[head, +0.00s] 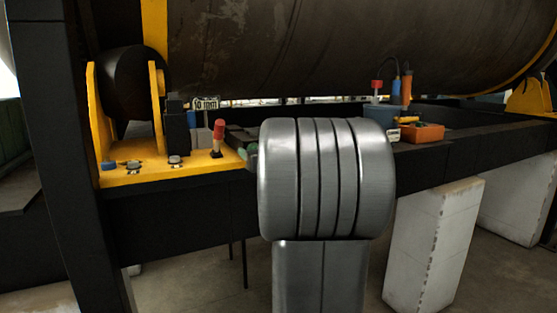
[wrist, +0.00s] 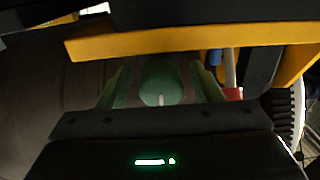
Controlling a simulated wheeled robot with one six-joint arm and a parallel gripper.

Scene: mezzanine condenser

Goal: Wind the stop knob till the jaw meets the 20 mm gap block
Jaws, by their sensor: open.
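In the wrist view a round green knob (wrist: 160,82) with a pale mark at its lower edge sits between the two fingers of my gripper (wrist: 160,90). The gripper is open, with one finger on each side of the knob; I cannot tell whether they touch it. In the head view something green (head: 250,153) shows beside my large silver arm link, which hides most of that area. A dark upright block (head: 177,132), perhaps the jaw, stands on the yellow plate. A light grey block (head: 201,138) is right of it, under a tag (head: 205,103) that seems to read 10 mm.
A red-topped peg (head: 218,136) stands on the yellow plate (head: 165,177), near several bolts. A large dark cylinder (head: 330,50) lies behind and above. An orange tray (head: 424,132) and a blue-grey tub (head: 378,113) with tools sit on the dark beam to the right.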

